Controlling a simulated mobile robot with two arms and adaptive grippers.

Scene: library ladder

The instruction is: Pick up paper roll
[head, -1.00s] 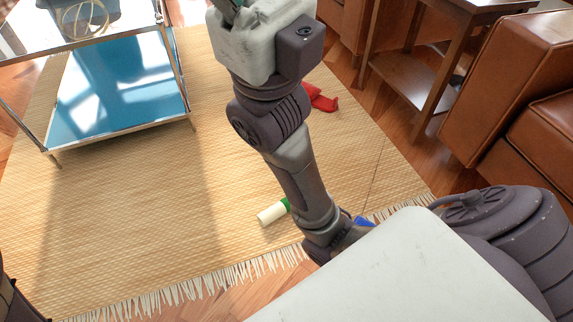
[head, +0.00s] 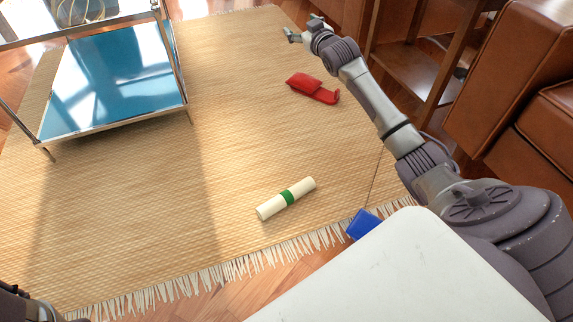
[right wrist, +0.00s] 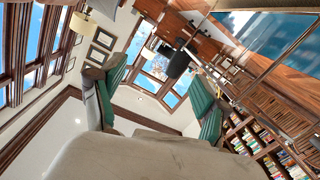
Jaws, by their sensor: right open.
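The paper roll (head: 287,198) is a cream cylinder with a green band around its middle. It lies on the woven rug near its front fringe, fully visible in the head view. My right gripper (head: 304,27) is at the top of the head view, far beyond the roll, open and empty. In the right wrist view its teal fingers (right wrist: 160,75) stand wide apart, with windows and room behind them and no roll in sight. Only a dark bit of my left arm shows at the lower left; the left gripper is out of frame.
A red object (head: 313,88) lies on the rug (head: 130,220) below my right gripper. A blue object (head: 362,224) is at the rug's front edge, partly hidden. A metal cart with a blue shelf (head: 115,85) stands left, brown leather seating (head: 510,80) right. The rug around the roll is clear.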

